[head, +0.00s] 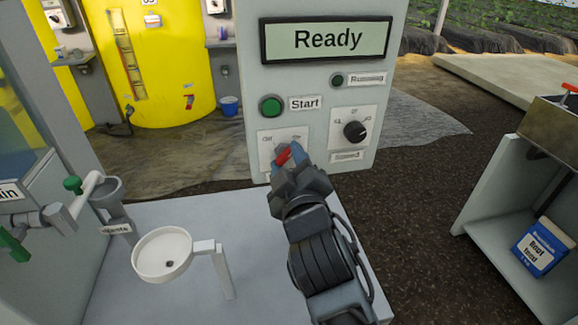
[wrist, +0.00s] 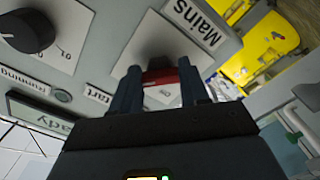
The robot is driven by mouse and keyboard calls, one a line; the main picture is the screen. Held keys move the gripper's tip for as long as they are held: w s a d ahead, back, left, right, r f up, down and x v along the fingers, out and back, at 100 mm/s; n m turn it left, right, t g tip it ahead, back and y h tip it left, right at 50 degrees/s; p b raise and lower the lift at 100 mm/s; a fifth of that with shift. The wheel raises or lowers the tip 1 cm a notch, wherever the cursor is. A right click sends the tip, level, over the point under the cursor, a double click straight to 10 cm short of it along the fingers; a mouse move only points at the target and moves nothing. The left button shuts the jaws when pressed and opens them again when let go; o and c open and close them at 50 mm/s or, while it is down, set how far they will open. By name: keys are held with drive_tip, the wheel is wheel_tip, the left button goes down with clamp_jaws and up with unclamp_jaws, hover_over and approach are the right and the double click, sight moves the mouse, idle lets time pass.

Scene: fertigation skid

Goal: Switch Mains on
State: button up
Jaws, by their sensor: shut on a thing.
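The Mains switch has a red handle (head: 284,156) on a white plate (head: 266,140) at the lower left of the grey control panel (head: 290,82). My gripper (head: 288,160) is at the plate, with its fingers on either side of the red handle. In the wrist view, the handle (wrist: 160,76) sits between the two fingers (wrist: 160,88), and the "Mains" label (wrist: 197,22) shows beside it. The gripper is shut on the handle. The fingers hide part of the plate, and I cannot tell clearly which position the handle points to. The display (head: 326,40) reads "Ready".
A green Start button (head: 271,106) sits above the switch, and a black Speed knob (head: 355,131) is to its right. A white basin (head: 162,254) stands on the grey surface at the lower left. A yellow tank (head: 165,60) is behind.

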drive_tip(key=shift+f+m, duration=0.15)
drive_tip(key=shift+m, duration=0.15)
drive_tip(key=o, duration=1.1)
drive_tip(key=shift+c, duration=0.2)
drive_tip(key=shift+s, duration=0.1)
drive_tip(key=v, duration=0.7)
drive_tip(key=shift+s, duration=0.3)
drive_tip(key=shift+d, duration=0.1)
